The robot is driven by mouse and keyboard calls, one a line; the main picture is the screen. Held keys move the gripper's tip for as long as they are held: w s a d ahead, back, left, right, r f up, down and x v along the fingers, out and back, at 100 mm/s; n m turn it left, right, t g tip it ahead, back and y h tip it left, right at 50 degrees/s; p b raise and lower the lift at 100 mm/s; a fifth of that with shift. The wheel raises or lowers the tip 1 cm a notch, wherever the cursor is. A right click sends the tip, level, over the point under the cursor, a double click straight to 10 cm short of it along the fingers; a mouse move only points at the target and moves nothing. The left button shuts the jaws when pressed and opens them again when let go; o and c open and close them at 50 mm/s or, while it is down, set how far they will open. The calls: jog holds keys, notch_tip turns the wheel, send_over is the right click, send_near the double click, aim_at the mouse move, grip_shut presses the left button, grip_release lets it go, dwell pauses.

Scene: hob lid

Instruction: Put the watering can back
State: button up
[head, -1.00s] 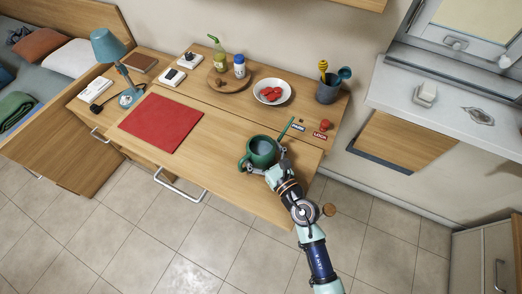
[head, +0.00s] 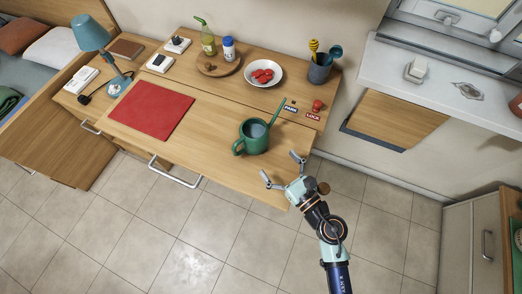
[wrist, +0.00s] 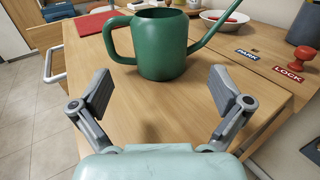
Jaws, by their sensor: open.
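The green watering can (head: 254,137) stands upright on the wooden desk, near its front right part. Its spout points to the back right and its handle to the left. In the wrist view the can (wrist: 160,45) is ahead of the fingers, with a clear gap of bare desk between. My gripper (head: 281,170) is open and empty at the desk's front right edge, in front of the can and not touching it. Both fingers (wrist: 158,95) show spread wide in the wrist view.
PARK (head: 291,109) and LOCK (head: 313,117) labels and a red knob (head: 317,105) are right of the can. A white bowl of red items (head: 263,74), a dark utensil cup (head: 319,69) and a round wooden tray (head: 218,65) stand behind. A red mat (head: 152,110) lies left.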

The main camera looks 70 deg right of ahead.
dwell(0.3)
jog(key=w+d+r+m+g+h, duration=0.1)
jog(key=w+r+m+h, duration=0.3)
jog(key=r+m, duration=0.6)
jog(key=w+r+m+g+h, duration=0.1)
jog(key=w+r+m, duration=0.4)
jog(key=r+m, duration=0.5)
jog(key=w+a+f+m+t+y, duration=0.1)
jog(key=w+a+f+m+y, duration=0.2)
jog(key=a, duration=0.4)
jog(key=w+a+m+y, duration=0.3)
jog(key=w+a+y, duration=0.2)
jog(key=a, duration=0.2)
jog(key=w+a+f+m+t+y, duration=0.1)
jog(key=w+a+f+m+y, duration=0.2)
jog(key=a, duration=0.4)
jog(key=a+g+y, duration=0.1)
jog(key=a+y, duration=0.4)
jog(key=a, duration=0.5)
jog(key=shift+w+a+r+n, duration=0.2)
jog(key=shift+r+n, duration=0.1)
jog(key=shift+n, duration=0.1)
jog(key=shift+d, duration=0.1)
